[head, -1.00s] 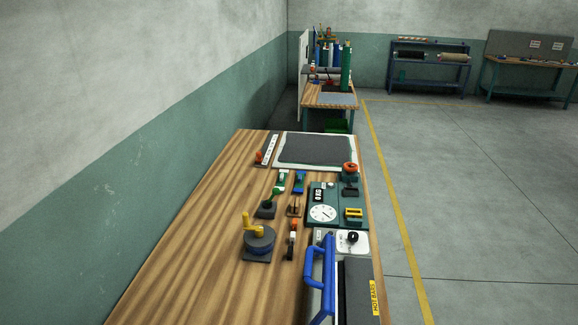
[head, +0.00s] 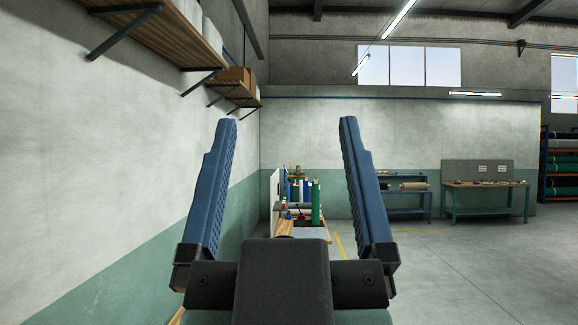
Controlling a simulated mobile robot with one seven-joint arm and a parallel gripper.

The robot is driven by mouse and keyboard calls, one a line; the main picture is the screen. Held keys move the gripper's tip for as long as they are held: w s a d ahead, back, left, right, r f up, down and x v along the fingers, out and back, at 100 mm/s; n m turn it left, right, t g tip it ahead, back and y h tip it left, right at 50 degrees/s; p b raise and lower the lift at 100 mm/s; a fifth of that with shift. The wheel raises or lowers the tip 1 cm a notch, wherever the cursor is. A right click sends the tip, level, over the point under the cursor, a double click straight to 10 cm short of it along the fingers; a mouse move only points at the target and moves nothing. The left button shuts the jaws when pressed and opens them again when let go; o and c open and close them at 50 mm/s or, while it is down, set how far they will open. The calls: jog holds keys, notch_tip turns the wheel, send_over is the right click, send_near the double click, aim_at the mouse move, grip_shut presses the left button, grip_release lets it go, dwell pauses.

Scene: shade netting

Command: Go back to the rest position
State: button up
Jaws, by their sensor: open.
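My gripper (head: 281,130) stands large in the middle of the head view, with its two blue ridged fingers pointing up. The fingers are wide apart and nothing is between them. Its dark palm block hides most of what lies below and behind it. Only a small strip of the near wooden bench (head: 177,317) shows at the lower left, beside the gripper.
A far wooden bench (head: 312,233) with green and blue rolls (head: 316,203) shows between the fingers. A blue rack (head: 405,210) and another workbench (head: 489,186) stand at the back right. A wooden wall shelf (head: 168,25) runs along the upper left. The floor at right is clear.

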jog(key=shift+s+d+r, duration=0.1)
jog(key=shift+s+r, duration=0.25)
notch_tip(320, 180, down, 5)
jog(key=b, duration=0.4)
jog(key=shift+w+r, duration=0.1)
jog(key=shift+r, duration=0.1)
dwell(0.5)
